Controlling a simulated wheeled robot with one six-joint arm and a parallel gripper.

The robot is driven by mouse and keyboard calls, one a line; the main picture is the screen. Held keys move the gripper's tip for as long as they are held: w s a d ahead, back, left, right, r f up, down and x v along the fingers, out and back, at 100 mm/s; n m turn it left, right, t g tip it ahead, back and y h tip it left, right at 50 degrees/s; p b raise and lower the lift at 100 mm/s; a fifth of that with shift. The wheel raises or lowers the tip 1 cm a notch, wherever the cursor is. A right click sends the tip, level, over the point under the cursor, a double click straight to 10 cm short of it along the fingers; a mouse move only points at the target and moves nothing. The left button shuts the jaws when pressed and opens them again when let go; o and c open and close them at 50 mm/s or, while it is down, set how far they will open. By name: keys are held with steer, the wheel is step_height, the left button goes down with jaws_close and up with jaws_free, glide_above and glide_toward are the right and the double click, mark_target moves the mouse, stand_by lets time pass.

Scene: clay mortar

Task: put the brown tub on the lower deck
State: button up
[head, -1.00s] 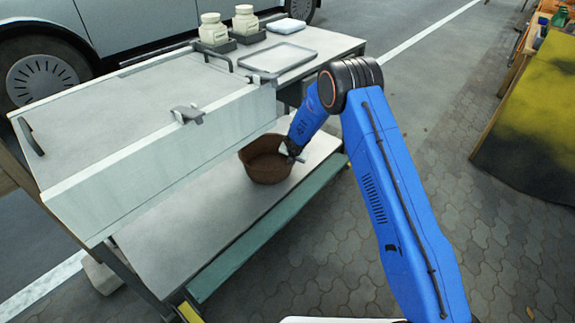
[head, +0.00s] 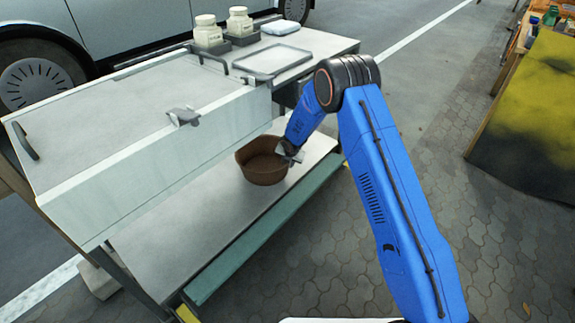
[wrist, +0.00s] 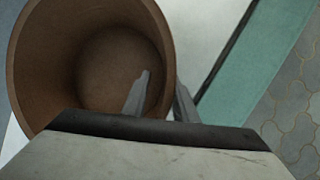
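The brown tub (head: 262,168) stands upright on the lower deck (head: 190,225) of the cart, near its right end. My gripper (head: 291,152) is at the tub's right rim. In the wrist view the tub (wrist: 40,60) looks empty. My gripper (wrist: 162,80) straddles the tub's wall there, with one finger inside and the other outside. The fingers look spread, with a gap between the inner finger and the wall. Whether the outer finger touches the tub I cannot tell.
A large pale box (head: 150,165) with a lid overhangs the deck on the left. Two jars (head: 207,32) and a tray (head: 272,60) stand on the upper top. A green strip (head: 265,235) runs along the deck's front edge. Bare deck lies left of the tub.

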steer(key=v, duration=1)
steer(key=shift+r, duration=0.25)
steer(key=shift+s+d, duration=0.1)
steer(key=shift+s, duration=0.1)
